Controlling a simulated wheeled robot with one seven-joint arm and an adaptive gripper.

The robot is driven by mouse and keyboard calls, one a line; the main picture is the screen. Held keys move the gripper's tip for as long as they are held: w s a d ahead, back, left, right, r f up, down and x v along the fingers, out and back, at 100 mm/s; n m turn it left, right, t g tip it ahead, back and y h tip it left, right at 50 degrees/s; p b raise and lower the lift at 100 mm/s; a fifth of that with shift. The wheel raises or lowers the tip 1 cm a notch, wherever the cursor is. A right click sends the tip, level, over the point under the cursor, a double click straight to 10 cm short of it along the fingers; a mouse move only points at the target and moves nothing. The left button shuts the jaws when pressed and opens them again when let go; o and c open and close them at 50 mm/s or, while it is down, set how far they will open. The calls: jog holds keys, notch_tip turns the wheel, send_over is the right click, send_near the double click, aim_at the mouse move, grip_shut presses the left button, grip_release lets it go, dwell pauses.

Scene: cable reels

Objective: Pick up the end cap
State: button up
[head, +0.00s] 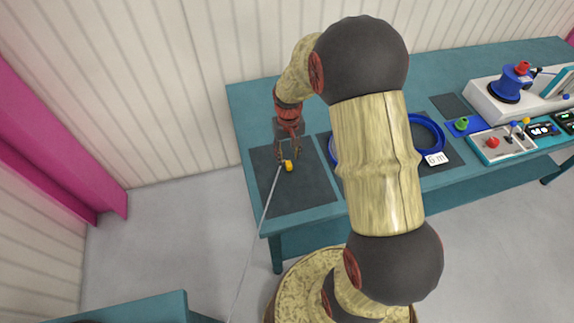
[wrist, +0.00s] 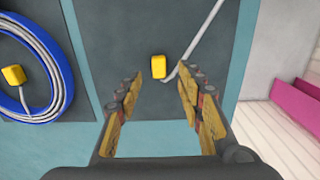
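The end cap, a small yellow block (head: 289,166), sits on the dark mat (head: 305,198) at the left end of the teal table. A grey cable runs from beside it. In the wrist view the yellow end cap (wrist: 158,66) shows ahead of the fingertips, between their lines. My gripper (head: 288,156) is above the mat close to the end cap, pointing down. In the wrist view my gripper (wrist: 158,85) has its fingers wide apart with nothing between them. I cannot tell the exact height of the fingertips above the cap.
A blue cable reel (head: 428,128) with a "6 m" tag lies on a second mat, partly behind my arm. In the wrist view a blue coil (wrist: 52,105) has another yellow block (wrist: 13,75). A control panel (head: 500,143) and a white machine stand right. The grey cable (head: 268,205) hangs over the table's edge.

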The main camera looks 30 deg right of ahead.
aim_at(289, 164)
notch_tip(289, 164, down, 5)
jog(key=shift+d+b, duration=0.1)
jog(key=shift+b, duration=0.8)
grip_shut()
